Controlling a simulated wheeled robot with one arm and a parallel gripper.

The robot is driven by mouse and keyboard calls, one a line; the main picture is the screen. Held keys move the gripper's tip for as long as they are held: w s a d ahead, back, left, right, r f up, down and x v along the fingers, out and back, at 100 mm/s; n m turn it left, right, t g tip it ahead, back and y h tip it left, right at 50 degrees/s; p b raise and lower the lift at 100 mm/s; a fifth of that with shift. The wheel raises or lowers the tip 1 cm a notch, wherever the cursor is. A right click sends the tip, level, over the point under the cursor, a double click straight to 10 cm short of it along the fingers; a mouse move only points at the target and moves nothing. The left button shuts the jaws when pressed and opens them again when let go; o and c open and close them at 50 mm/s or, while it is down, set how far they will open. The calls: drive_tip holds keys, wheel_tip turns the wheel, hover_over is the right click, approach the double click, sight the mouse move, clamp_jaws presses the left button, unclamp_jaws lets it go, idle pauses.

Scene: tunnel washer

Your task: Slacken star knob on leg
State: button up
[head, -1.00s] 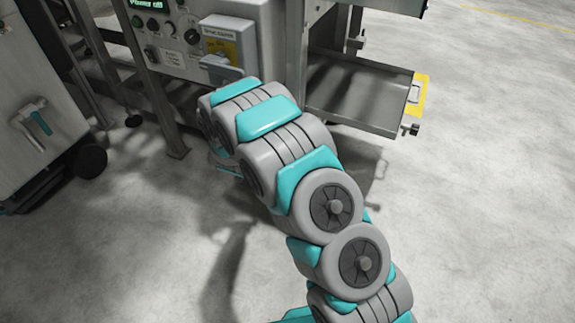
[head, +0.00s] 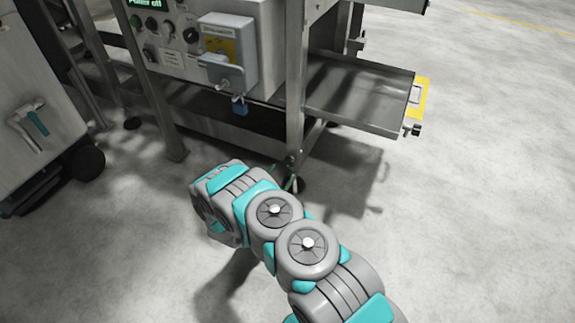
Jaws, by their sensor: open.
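The machine's front leg (head: 297,85) is a bare metal post right of the control panel. A small round knob-like fitting (head: 291,161) shows low on this leg; it is too small to tell whether it has a star shape. My arm reaches from the lower right to left of the leg's foot. My gripper does not show; the arm's far end is turned away and hides it. No contact with the fitting is visible.
A wheeled cart (head: 40,80) stands left. The floor at right is clear.

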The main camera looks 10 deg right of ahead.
sight(288, 163)
drive_tip(key=shift+x, duration=2.95)
drive_tip(key=c, duration=1.4)
